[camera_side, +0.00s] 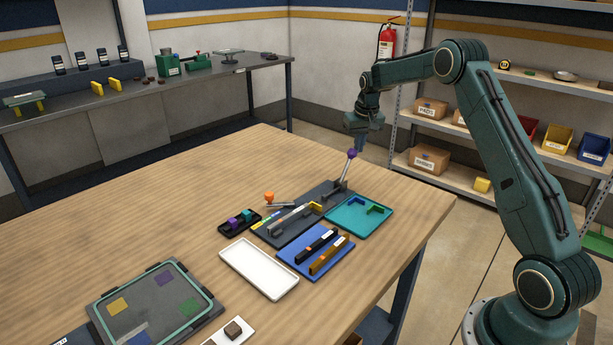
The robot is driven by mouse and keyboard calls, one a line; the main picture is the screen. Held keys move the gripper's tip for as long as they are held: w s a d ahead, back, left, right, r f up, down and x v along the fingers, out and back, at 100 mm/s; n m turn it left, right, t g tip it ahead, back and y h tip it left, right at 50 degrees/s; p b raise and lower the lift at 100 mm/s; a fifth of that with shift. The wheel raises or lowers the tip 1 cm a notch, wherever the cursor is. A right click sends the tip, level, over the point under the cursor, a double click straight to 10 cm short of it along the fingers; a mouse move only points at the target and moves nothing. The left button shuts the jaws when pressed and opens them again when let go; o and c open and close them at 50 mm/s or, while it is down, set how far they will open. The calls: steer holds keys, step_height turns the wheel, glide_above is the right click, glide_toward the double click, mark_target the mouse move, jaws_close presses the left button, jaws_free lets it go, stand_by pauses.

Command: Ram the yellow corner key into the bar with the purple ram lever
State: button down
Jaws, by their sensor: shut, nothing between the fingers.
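The ram lever (346,170) stands tilted at the far right end of a dark grey fixture, with a purple knob (352,153) on top. My gripper (360,157) is shut and empty, pointing down close beside the knob; I cannot tell whether they touch. The yellow corner key (316,206) sits on the fixture near the right end of the light grey bar (291,218), between bar and lever. How far the key is inside the bar is too small to tell.
An orange-knobbed clamp (270,197) stands at the fixture's left. The table's far left is clear.

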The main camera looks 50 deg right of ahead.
steer(key=shift+f, duration=1.35)
steer(key=shift+w+a, duration=0.1)
steer(key=shift+a, duration=4.7)
steer(key=shift+d, duration=0.1)
